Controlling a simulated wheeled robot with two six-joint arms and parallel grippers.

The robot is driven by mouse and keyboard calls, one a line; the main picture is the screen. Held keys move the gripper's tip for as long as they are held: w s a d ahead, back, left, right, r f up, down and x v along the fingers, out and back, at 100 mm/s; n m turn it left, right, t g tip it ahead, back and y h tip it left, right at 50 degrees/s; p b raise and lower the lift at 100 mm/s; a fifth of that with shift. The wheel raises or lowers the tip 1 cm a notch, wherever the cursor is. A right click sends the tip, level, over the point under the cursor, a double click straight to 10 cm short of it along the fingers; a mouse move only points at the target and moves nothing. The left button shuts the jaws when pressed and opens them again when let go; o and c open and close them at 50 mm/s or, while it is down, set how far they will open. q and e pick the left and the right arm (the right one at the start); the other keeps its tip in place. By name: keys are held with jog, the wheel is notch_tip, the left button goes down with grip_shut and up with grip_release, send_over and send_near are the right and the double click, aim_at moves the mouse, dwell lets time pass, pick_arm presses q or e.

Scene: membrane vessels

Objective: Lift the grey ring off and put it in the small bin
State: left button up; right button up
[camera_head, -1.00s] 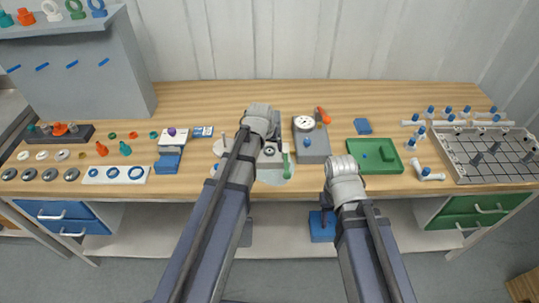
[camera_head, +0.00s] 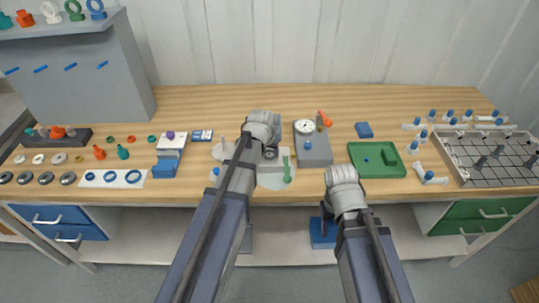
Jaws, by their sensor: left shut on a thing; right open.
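My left gripper (camera_head: 271,145) is over a pale grey block (camera_head: 277,166) with a green lever (camera_head: 287,169), at the middle of the bench. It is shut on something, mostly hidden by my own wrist. A small dark round part with a pale rim (camera_head: 270,154) shows just below it; I cannot tell whether this is the grey ring or whether it is lifted clear. A blue open box (camera_head: 323,239) below the bench's front edge may be the small bin. My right gripper (camera_head: 326,216) is open and empty, hanging in front of the bench edge above that box.
A gauge block (camera_head: 313,147) with a red-orange handle stands right of the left gripper, near a green tray (camera_head: 377,160). A blue box (camera_head: 165,167) and several grey discs (camera_head: 46,178) lie to the left. A gridded rack (camera_head: 490,155) is far right. Bare wood runs along the back.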

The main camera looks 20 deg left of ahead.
aim_at(269, 157)
pick_arm(q)
jog(key=c, duration=0.4)
notch_tip(269, 157, up, 10)
jog(key=p, duration=1)
jog(key=shift+r, duration=0.15)
jog(key=shift+r+p, duration=1.4)
jog(key=shift+p, duration=0.1)
